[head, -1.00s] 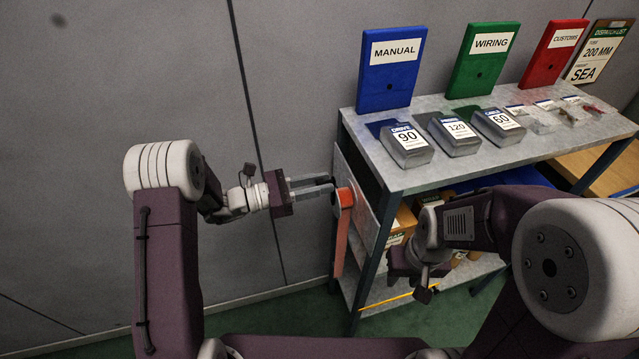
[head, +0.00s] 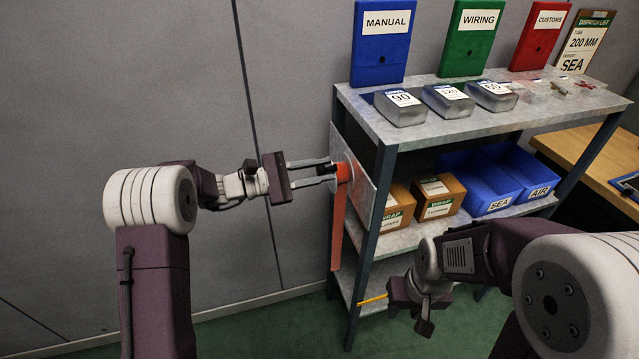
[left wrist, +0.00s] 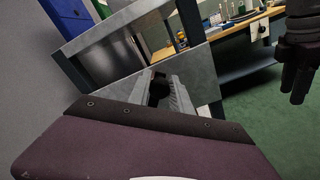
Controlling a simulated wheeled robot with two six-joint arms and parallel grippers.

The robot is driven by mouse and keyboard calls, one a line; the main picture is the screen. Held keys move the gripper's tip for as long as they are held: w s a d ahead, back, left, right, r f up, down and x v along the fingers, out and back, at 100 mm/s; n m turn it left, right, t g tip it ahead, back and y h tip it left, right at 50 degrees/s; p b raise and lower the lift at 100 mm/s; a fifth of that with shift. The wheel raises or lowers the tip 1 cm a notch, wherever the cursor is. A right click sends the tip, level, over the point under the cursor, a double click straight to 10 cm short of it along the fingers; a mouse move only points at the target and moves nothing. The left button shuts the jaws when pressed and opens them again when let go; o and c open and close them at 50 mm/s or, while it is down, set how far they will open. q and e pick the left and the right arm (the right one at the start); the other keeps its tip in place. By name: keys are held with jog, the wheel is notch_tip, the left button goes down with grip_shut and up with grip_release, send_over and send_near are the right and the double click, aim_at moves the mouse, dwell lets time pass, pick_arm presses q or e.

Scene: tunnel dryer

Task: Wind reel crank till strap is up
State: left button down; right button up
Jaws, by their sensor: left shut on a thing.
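The orange strap (head: 338,232) hangs down along the left side of the shelf unit, from the reel. The reel (head: 343,172) shows as an orange and grey part against a grey side plate (head: 362,190). My left gripper (head: 332,170) reaches in from the left at the reel, its fingers shut on the dark crank knob. In the left wrist view the round dark knob (left wrist: 159,89) sits between the two fingertips. The rest of the crank is mostly hidden by the fingers. My right gripper (head: 424,318) hangs low in front of the shelf unit, apart from the reel; its jaws are unclear.
The shelf unit's top (head: 450,122) holds grey labelled blocks and bags, with coloured folders behind. Cardboard boxes (head: 440,197) and blue bins (head: 495,183) stand on the middle shelf. A grey wall (head: 290,80) lies behind my left arm. Green floor (head: 280,325) is open below.

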pick_arm(q)
notch_tip(320, 180, down, 10)
jog(key=s+m+b, duration=0.1)
jog(key=m+b, duration=1.5)
jog(key=b, duration=1.5)
jog(key=shift+s+d+m, duration=0.25)
jog(key=shift+s+m, duration=0.05)
jog(key=shift+s, duration=0.1)
jog(key=c, duration=1.2)
grip_release()
jog(key=shift+a, duration=0.1)
